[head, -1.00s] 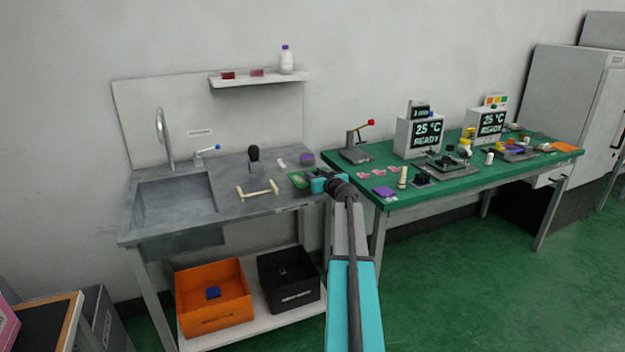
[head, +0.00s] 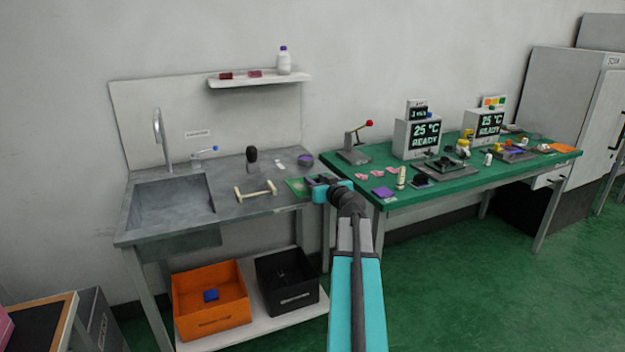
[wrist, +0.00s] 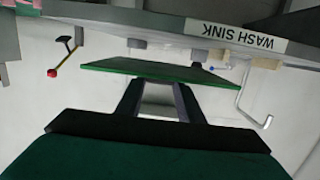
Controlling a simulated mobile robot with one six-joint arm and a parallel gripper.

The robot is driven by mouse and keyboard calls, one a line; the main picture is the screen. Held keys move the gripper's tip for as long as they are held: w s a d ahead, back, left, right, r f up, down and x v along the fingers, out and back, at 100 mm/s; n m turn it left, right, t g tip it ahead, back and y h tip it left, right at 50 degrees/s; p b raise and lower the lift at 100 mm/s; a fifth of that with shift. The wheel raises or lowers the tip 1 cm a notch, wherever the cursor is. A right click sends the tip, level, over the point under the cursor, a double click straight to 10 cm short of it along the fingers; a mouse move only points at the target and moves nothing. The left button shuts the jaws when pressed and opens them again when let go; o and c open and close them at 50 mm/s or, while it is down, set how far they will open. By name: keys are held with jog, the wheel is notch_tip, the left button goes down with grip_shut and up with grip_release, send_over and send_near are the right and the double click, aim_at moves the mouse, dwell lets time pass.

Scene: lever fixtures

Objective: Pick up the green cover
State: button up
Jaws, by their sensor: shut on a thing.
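The green cover is a thin flat green plate (wrist: 158,71). In the wrist view it lies across the tips of my gripper (wrist: 160,88), which is shut on its near edge. In the head view the green cover (head: 297,187) shows at the right end of the grey sink counter, just left of my gripper (head: 316,187). The fingers hide part of it. From the head view I cannot tell how far it is above the counter.
The grey counter (head: 225,200) carries a cream handle bar (head: 256,191), a dark upright knob (head: 252,158) and a purple round dish (head: 305,160). The green table (head: 450,188) with several devices stands to the right. An orange bin (head: 212,300) and a black bin (head: 287,280) sit below.

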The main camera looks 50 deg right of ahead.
jog(key=shift+s+a+r+b, duration=0.15)
jog(key=shift+s+a, duration=0.8)
jog(key=shift+s, duration=0.2)
jog(key=shift+s+a+r+b, duration=0.15)
jog(key=shift+s+a, duration=0.75)
jog(key=shift+s, duration=0.2)
